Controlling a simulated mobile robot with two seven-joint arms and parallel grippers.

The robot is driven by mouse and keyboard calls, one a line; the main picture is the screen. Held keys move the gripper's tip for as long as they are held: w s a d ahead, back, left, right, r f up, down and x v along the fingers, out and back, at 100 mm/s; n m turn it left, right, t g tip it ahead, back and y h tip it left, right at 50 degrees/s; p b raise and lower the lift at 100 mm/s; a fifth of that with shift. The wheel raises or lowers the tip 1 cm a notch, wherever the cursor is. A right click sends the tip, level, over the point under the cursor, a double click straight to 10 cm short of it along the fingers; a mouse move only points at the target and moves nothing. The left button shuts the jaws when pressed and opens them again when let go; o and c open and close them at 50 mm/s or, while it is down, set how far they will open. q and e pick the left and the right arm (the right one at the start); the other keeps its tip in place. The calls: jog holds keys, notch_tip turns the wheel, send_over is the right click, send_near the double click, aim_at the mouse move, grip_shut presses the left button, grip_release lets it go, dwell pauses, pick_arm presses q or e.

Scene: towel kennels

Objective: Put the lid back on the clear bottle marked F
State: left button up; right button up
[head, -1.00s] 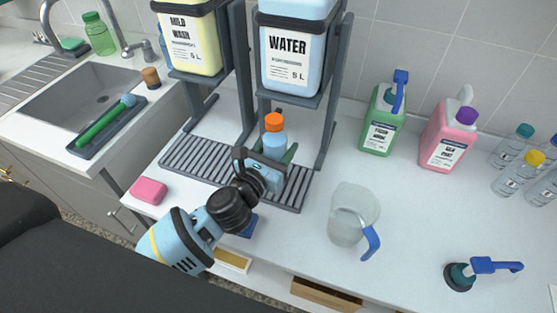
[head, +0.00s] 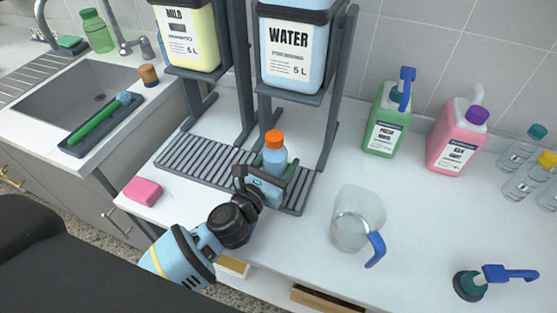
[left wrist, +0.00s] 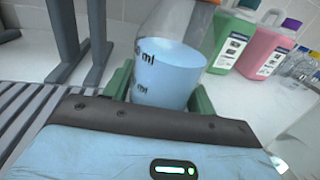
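My left gripper (head: 262,186) has its green fingers on either side of a clear squeeze bottle with an orange top (head: 274,155), by the front of the slatted rack. In the left wrist view the bottle (left wrist: 168,75) holds blue liquid and shows ml marks, and the fingers (left wrist: 160,98) sit against its sides. Clear bottles stand at the right edge: one teal-capped (head: 520,150), one yellow-capped (head: 527,178), and another partly cut off (head: 549,195). Their letters are too small to read. I see no loose lid. My right gripper is not in view.
The slatted rack (head: 185,155) stands under the WATER (head: 290,50) and MILD (head: 190,40) tanks. A pink sponge (head: 143,190) lies left.

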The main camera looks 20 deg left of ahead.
pick_arm(q)
jog(key=shift+o, duration=1.4)
jog(key=shift+r, duration=0.15)
jog(key=shift+s, duration=0.2)
jog(key=s, duration=0.3)
jog(key=s+a, duration=0.1)
jog(key=s, duration=0.3)
jog(key=s+a, duration=0.1)
jog(key=s, duration=0.3)
jog(key=shift+a+b, duration=0.1)
jog(key=shift+b, duration=0.3)
jog(key=shift+s, duration=0.2)
